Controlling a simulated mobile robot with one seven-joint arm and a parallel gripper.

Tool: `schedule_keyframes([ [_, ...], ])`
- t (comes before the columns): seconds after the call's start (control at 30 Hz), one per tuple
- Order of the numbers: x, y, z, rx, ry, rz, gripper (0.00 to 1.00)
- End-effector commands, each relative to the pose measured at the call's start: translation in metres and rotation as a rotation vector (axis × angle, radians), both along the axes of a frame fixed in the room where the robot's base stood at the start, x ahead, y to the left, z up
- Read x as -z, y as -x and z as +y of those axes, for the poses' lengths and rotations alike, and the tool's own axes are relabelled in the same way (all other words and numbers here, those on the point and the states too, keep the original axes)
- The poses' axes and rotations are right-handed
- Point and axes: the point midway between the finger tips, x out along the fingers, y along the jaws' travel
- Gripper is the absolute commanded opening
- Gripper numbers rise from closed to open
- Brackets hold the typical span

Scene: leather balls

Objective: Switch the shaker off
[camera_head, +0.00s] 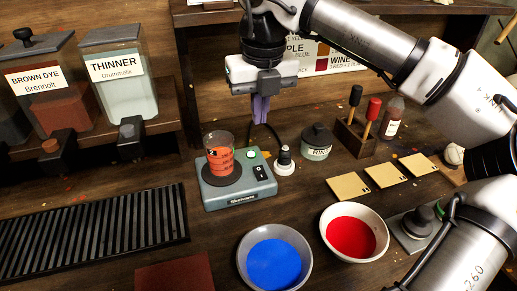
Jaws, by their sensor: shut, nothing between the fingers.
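The shaker (247,195) is a grey box on the workbench in the middle of the view. A beaker (219,158) with red-orange contents stands on its dark round plate. On the right of its top are a black rocker switch (260,172) and a green lamp or button (252,154). I cannot tell which way the rocker is tipped. My gripper (260,121) points down with its purple fingers shut and empty. It appears above and behind the shaker, apart from it.
Bowls of blue (274,264) and red (351,237) lie in front. A black slatted grate (95,235) lies left. Dye (40,85) and thinner (125,85) tanks stand at back left.

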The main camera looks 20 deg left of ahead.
Motion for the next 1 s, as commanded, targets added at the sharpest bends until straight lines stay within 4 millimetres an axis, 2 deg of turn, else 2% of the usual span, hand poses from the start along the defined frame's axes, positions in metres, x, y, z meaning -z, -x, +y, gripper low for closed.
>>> schedule_keyframes([
  [0.37, 0.0, 0.0, 0.0, 0.002, 0.001, -0.001, 0.0],
  [0.53, 0.009, -0.001, 0.0, 0.001, 0.002, 0.0, 0.0],
  [0.67, 0.029, -0.003, 0.001, -0.001, 0.002, 0.002, 0.0],
  [1.0, 0.1, -0.009, 0.007, 0.0, 0.001, 0.003, 0.0],
])
